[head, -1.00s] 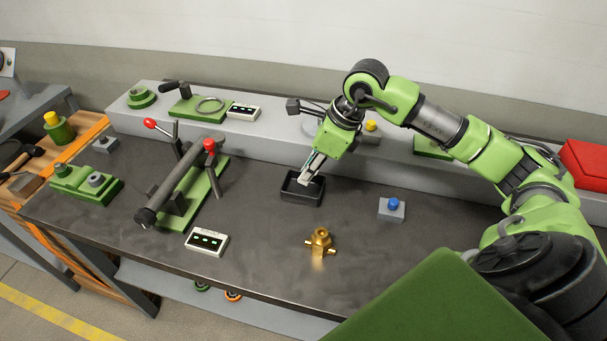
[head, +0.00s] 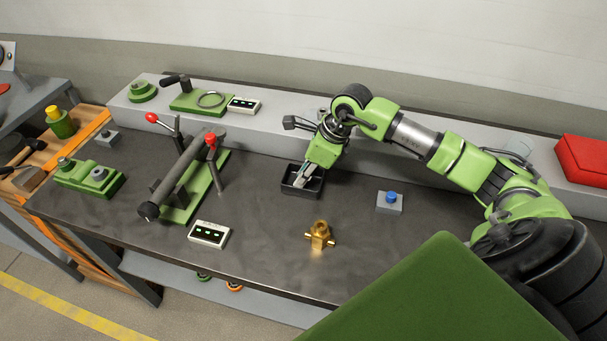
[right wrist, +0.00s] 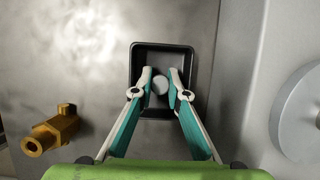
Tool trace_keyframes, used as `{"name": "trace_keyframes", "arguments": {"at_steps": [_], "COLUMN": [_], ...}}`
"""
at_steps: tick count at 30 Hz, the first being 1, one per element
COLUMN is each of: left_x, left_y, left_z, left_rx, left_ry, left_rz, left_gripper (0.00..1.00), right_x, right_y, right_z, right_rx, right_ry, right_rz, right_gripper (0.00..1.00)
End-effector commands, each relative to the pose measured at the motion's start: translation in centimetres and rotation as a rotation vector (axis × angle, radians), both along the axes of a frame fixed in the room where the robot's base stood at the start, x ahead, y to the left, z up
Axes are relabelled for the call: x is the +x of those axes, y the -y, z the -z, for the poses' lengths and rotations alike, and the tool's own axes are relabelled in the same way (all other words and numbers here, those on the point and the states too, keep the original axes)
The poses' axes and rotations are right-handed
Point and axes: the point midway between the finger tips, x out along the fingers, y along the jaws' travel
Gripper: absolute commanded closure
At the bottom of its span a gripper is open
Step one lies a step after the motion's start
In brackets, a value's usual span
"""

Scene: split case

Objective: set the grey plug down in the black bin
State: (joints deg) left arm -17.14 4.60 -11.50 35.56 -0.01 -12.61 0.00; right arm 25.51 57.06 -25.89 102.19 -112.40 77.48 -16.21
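The black bin (head: 318,189) stands on the dark bench top, near the raised grey shelf; it also shows in the right wrist view (right wrist: 134,78). My right gripper (head: 300,183) points down into the bin. In the right wrist view its two fingertips (right wrist: 160,78) sit close on either side of the round, pale grey plug (right wrist: 160,86), and the gripper looks shut on it. The plug is within the bin's outline; whether it touches the floor cannot be told. My left gripper is not in view.
A brass fitting (head: 320,237) stands in front of the bin. A grey block with a blue button (head: 390,203) is to the right. A white indicator box (head: 209,234) and a green fixture with red-knobbed levers (head: 205,180) are to the left. The grey shelf (head: 270,135) runs behind.

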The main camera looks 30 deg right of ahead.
Motion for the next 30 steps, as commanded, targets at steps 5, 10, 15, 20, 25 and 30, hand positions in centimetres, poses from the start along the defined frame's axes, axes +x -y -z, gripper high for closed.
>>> {"name": "trace_keyframes", "arguments": {"at_steps": [5,10,15,20,25,30], "left_x": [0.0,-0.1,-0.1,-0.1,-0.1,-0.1], "left_y": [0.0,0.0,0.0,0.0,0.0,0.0], "left_z": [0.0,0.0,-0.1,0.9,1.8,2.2], "left_rx": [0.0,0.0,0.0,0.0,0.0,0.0], "left_ry": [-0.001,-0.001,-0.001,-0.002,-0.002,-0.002], "left_rz": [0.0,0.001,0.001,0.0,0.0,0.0], "left_gripper": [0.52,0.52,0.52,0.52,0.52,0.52], "right_x": [0.0,0.0,-0.1,-1.0,-2.2,-3.0], "right_y": [0.0,0.0,0.3,1.1,2.0,2.6], "right_z": [0.0,0.0,-0.9,-3.7,-7.2,-9.9], "right_rx": [0.0,0.0,-0.003,-0.005,-0.005,-0.001], "right_ry": [0.0,0.0,0.002,0.005,0.004,0.002], "right_rz": [0.0,0.0,0.002,0.001,0.0,0.002], "right_gripper": [0.79,0.79,0.79,0.79,0.79,0.79]}}
